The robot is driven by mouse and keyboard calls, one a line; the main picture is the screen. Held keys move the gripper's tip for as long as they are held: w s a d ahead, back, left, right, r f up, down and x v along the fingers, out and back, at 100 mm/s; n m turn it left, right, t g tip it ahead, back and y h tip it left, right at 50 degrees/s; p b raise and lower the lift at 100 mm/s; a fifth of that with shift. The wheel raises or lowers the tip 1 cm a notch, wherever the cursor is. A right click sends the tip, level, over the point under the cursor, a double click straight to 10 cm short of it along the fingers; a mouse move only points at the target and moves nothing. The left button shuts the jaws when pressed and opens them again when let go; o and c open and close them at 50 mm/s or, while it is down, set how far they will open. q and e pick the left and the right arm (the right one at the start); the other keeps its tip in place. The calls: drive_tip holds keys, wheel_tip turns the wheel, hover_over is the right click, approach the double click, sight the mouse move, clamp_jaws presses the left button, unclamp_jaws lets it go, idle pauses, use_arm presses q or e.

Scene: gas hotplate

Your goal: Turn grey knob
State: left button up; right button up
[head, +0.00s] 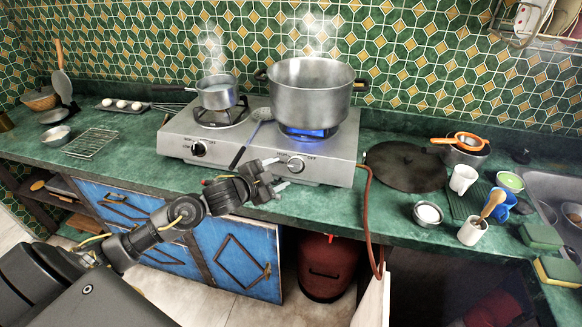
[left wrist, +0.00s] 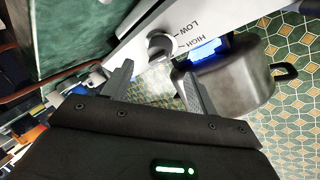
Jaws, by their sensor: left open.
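The grey knob (head: 295,165) sits on the front face of the silver gas hotplate (head: 342,165), at the right burner. It also shows in the left wrist view (left wrist: 160,45), with the words LOW and HIGH printed beside it. My left gripper (head: 280,174) is open and empty, just in front of this knob. In the left wrist view the two fingertips (left wrist: 157,76) point toward the knob, with a gap before it. A second knob (head: 198,149) is on the left of the hotplate front. My right gripper is not in view.
A large steaming pot (head: 310,95) stands over a blue flame (head: 308,133), and a smaller saucepan (head: 218,94) is on the left burner. A red hose (head: 367,205) hangs from the hotplate's right side. A dark round plate (head: 405,167) and several cups lie to the right.

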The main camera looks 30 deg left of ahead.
sight(291, 167)
use_arm(q)
drive_tip(key=x, duration=0.6)
drive_tip(key=shift+w+f+p, duration=0.15)
drive_tip(key=shift+p, duration=0.15)
drive_tip(key=shift+d, duration=0.1)
drive_tip(key=c, duration=1)
